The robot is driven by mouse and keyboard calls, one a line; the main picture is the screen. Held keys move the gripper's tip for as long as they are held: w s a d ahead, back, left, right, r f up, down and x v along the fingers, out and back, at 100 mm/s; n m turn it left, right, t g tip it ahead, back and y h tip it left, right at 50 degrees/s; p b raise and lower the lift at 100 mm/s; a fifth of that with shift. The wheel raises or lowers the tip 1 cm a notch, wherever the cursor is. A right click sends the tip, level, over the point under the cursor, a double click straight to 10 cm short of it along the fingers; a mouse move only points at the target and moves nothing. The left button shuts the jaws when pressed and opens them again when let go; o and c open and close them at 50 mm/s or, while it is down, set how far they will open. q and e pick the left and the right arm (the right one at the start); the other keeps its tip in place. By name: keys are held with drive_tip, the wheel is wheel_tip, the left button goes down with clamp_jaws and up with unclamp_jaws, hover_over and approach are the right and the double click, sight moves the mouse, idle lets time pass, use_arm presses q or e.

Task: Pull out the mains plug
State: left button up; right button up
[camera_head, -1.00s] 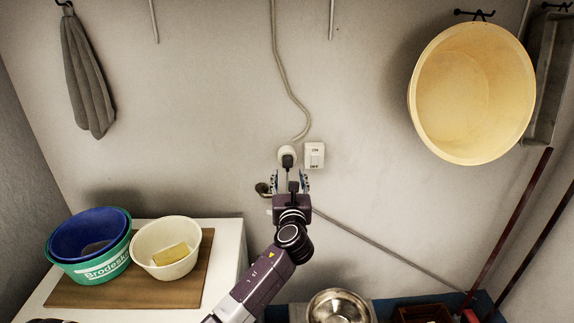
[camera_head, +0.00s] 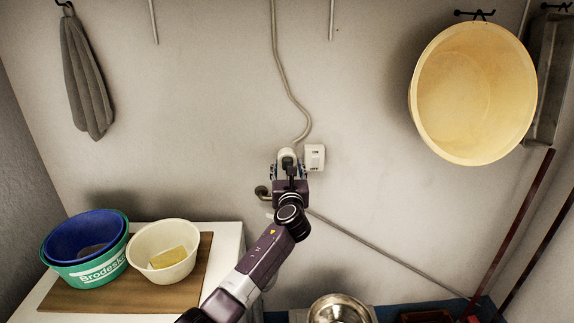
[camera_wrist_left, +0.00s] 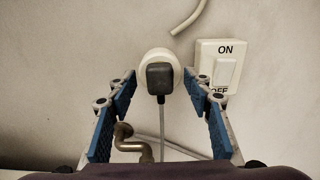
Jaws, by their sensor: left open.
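The black mains plug (camera_wrist_left: 160,78) sits in the round white wall socket (camera_wrist_left: 163,58), with a grey cord (camera_wrist_left: 162,125) hanging down from it. In the head view the socket (camera_head: 287,154) shows just above my gripper, and the plug is largely hidden. My left gripper (camera_head: 288,170) is raised to the wall below the socket. In the wrist view its blue-padded fingers (camera_wrist_left: 160,100) are open, one on each side of the plug and cord, with gaps on both sides. My right gripper is not in view.
A white ON/OFF switch (camera_wrist_left: 222,66) is close to the right of the socket. A brass pipe fitting (camera_wrist_left: 128,138) juts out below left. Bowls (camera_head: 163,250) stand on a board at left, and a yellow basin (camera_head: 473,93) hangs at right.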

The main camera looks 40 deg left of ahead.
use_arm(q)
drive_tip(key=shift+p, duration=0.3)
idle(0.8)
drive_tip(key=shift+c, duration=0.4)
clamp_jaws()
drive_tip(key=shift+p, duration=0.35)
